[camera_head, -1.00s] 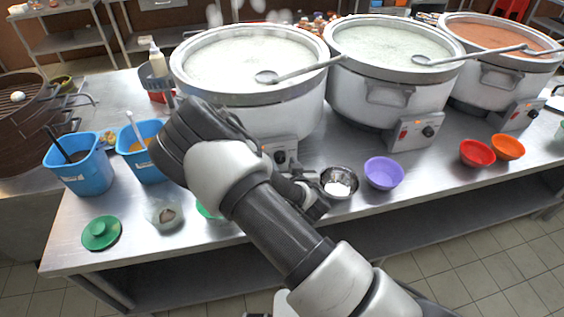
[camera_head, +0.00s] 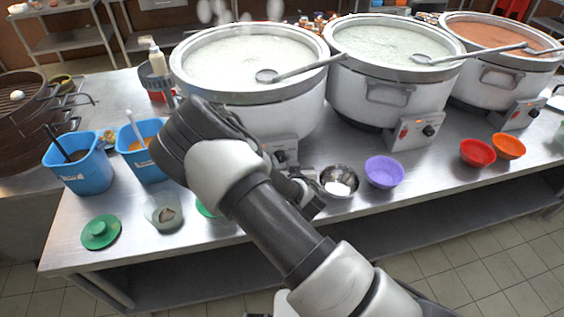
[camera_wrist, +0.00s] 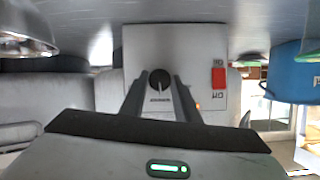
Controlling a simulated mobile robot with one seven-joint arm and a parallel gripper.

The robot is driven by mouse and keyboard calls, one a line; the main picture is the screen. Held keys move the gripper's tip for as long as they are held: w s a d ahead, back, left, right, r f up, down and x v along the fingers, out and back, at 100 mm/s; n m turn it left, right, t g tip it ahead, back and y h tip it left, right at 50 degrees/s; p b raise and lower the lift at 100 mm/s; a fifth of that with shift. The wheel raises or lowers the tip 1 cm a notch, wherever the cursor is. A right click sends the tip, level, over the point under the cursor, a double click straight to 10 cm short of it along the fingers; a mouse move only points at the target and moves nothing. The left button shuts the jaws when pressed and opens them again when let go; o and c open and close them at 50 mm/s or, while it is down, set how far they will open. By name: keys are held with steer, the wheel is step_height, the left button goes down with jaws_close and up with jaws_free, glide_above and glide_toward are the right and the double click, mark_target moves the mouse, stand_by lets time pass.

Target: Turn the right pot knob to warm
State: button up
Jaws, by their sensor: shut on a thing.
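Three white stockpots stand in a row: a left pot (camera_head: 250,118), a middle pot (camera_head: 372,98) and a right pot (camera_head: 495,80). Each has a grey control box with a black knob at its front. The right pot's control box (camera_head: 519,115) and the middle pot's control box (camera_head: 415,131) are clear of my arm. My gripper (camera_wrist: 160,88) is at the left pot's control box (camera_wrist: 205,45), shut on its black knob (camera_wrist: 160,78). The wrist view is upside down, with a red switch (camera_wrist: 219,77) beside the knob. My arm partly hides this box in the head view.
A metal bowl (camera_head: 339,181), a purple bowl (camera_head: 384,172), a red bowl (camera_head: 477,153) and an orange bowl (camera_head: 508,147) stand along the counter's front. Blue tubs, a green lid (camera_head: 100,232) and a clear bowl (camera_head: 164,212) are at left. Ladles rest across the pots.

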steer(key=n+b, duration=0.1)
steer(key=b, duration=0.1)
steer(key=n+h+b, duration=0.1)
steer(key=b, duration=0.1)
steer(key=shift+a+f+t+h, duration=0.2)
steer(key=shift+f+t+h, duration=0.05)
steer(key=shift+t+h, duration=0.05)
steer(key=n+h+b, duration=0.1)
steer(key=n+b, duration=0.2)
steer(key=shift+s+a+t, duration=0.1)
steer(key=shift+t, duration=0.3)
steer(key=shift+a+n+t+h+b, duration=0.1)
steer(key=shift+n+t+h+b, duration=0.35)
steer(key=shift+n+h+b, duration=0.5)
steer(key=shift+n+t+h+b, duration=0.4)
steer(key=shift+n+b, duration=0.35)
steer(key=shift+n, duration=0.6)
steer(key=o, duration=1)
steer(key=shift+o, duration=0.2)
steer(key=shift+s, duration=0.1)
steer(key=s+a+r+p, duration=0.1)
steer(key=s+r, duration=0.1)
steer(key=s, duration=1.5)
steer(key=shift+r, duration=0.3)
